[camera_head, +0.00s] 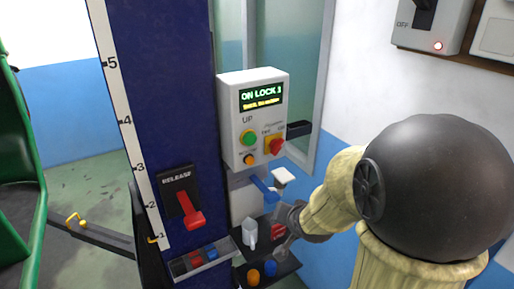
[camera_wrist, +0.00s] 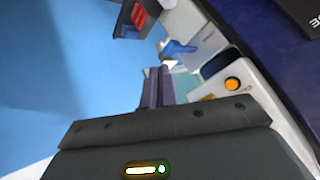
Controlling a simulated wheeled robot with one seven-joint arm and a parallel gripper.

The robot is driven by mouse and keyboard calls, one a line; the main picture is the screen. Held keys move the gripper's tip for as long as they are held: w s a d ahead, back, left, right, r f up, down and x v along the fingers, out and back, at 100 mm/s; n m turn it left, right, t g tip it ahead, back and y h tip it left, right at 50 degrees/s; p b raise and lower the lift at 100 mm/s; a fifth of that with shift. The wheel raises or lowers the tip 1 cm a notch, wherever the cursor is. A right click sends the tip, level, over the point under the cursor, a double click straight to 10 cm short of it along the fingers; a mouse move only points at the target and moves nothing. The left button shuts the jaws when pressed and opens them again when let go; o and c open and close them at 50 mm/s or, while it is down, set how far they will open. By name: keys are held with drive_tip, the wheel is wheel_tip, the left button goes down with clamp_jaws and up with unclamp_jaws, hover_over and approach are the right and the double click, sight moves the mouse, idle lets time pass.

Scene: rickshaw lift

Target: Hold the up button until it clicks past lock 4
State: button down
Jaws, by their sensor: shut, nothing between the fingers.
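The green up button (camera_head: 249,137) is on the front of a white control box (camera_head: 235,155), under the word UP. The box's lit display (camera_head: 261,95) reads "ON LOCK" and a digit that I cannot read surely. My gripper (camera_head: 281,240) is shut and empty, below and to the right of the box, apart from the button. In the wrist view, the closed fingers (camera_wrist: 157,74) point towards a blue lever (camera_wrist: 178,48), with the box (camera_wrist: 262,95) and an orange button (camera_wrist: 232,84) at the right. The green button cannot be made out there.
A red release lever (camera_head: 190,212) is on the blue column (camera_head: 170,90), beside a scale (camera_head: 128,120) numbered 1 to 5. A red switch (camera_head: 276,146) is right of the up button. Trays (camera_head: 268,273) and the blue lever (camera_head: 263,188) stick out below the box.

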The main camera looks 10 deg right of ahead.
sight(251, 141)
drive_tip(key=w+r+m+t+y+b, duration=0.1)
drive_tip(key=w+r+m+t+y, duration=0.4)
drive_tip(key=r+m+t, duration=0.3)
wheel_tip(251, 141, up, 3)
drive_tip(key=shift+w+r+y, duration=0.15)
drive_tip(key=shift+r+y, duration=0.05)
drive_tip(key=shift+y, duration=0.5)
drive_tip(key=shift+w, duration=0.1)
drive_tip(key=p+x, duration=0.3)
drive_tip(key=x, duration=0.3)
drive_tip(key=p+x, duration=0.2)
drive_tip(key=x, duration=0.5)
drive_tip(key=shift+w+r+p, duration=0.15)
drive_tip(key=shift+r+p, duration=0.1)
drive_tip(key=shift+p, duration=0.15)
drive_tip(key=shift+w+a+f, duration=0.1)
drive_tip(key=shift+w, duration=0.15)
